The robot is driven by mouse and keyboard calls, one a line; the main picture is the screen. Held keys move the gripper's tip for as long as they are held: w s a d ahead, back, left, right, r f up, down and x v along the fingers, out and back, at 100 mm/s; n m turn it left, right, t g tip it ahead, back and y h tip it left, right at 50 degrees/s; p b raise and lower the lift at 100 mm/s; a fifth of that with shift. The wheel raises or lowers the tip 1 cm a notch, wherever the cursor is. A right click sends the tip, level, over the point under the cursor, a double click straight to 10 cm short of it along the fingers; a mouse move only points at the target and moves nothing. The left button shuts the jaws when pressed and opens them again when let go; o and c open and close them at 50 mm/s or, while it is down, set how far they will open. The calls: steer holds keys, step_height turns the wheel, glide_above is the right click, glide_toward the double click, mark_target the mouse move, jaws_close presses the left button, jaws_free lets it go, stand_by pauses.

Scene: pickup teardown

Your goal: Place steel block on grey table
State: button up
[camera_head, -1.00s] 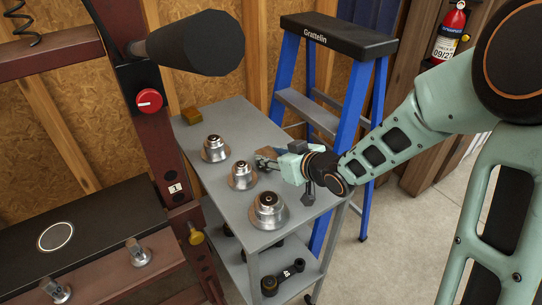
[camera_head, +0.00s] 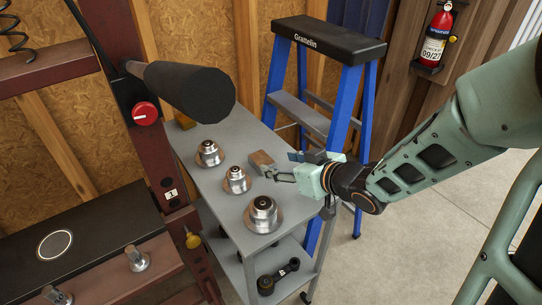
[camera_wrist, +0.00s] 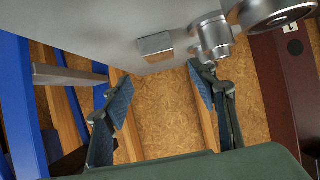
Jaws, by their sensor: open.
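The steel block (camera_head: 262,158) rests on the grey table (camera_head: 212,187), near its right edge in the head view, right of the metal hubs. Its top looks brownish there. My gripper (camera_head: 283,167) is at the table's right side, fingers spread and pointing toward the block. The wrist view shows both fingers of my gripper (camera_wrist: 160,78) apart and empty, with the block beyond the fingertips and clear of them.
Three metal hubs (camera_head: 236,180) stand in a row left of the block. A blue stepladder (camera_head: 345,115) stands close behind my gripper. A dark red frame (camera_head: 155,150) with a black cylinder (camera_head: 185,85) is at left.

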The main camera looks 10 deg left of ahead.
steer(key=shift+p+v, duration=0.3)
steer(key=shift+v, duration=1.3)
